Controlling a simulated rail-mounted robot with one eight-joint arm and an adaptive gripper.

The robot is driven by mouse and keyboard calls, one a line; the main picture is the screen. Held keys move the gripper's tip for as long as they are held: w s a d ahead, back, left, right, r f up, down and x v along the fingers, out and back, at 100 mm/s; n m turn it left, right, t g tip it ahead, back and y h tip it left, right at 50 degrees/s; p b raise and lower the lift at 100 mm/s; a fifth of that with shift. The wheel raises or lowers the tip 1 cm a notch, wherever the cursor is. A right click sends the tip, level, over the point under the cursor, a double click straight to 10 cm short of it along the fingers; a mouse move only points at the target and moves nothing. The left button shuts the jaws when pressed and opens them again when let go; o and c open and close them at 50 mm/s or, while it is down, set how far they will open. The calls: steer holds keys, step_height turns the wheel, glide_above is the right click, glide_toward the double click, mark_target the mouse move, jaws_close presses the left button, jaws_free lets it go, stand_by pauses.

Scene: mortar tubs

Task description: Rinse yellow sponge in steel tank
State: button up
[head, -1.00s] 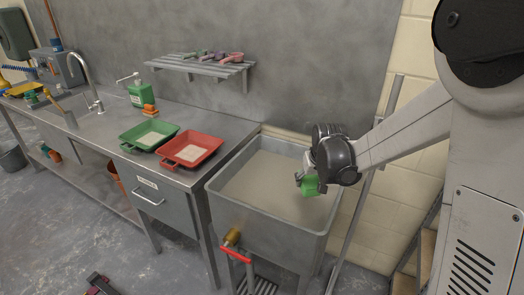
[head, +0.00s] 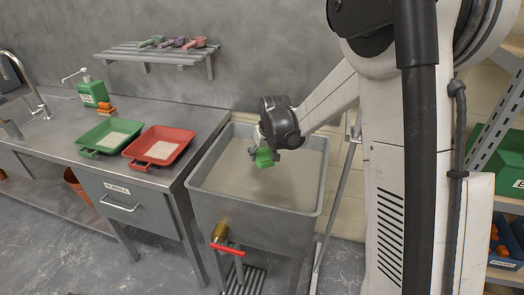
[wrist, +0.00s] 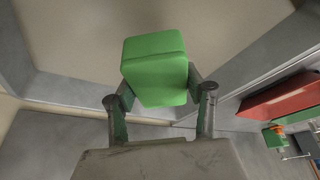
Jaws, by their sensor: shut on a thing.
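My gripper (head: 263,152) is shut on a green block-shaped sponge (head: 264,158). In the wrist view the green sponge (wrist: 158,70) sits between the two fingers of my gripper (wrist: 160,92). It is held over the grey steel tank (head: 240,222), which holds a flat beige-brown liquid or fill. The sponge appears above that surface; the exact gap is hard to tell. The tank's wall (wrist: 75,90) also shows in the wrist view. I see no yellow sponge in the current views.
Left of the tank, a red tray (head: 185,137) and a green tray (head: 95,142) lie on the steel counter (head: 60,128). A green soap bottle (head: 92,93) and orange block (head: 106,107) stand behind. A red-handled tap (head: 228,249) juts from the tank's front. A wall shelf (head: 160,55) hangs above.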

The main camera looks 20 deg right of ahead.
mark_target(262, 151)
step_height(262, 151, down, 14)
steer(key=b, duration=1)
steer(key=shift+b, duration=0.3)
steer(key=shift+r, duration=0.15)
stand_by(0.4)
steer(key=shift+r+p, duration=4.25)
steer(key=shift+r, duration=3.45)
steer(key=shift+r+p, duration=1.05)
steer(key=shift+r, duration=0.95)
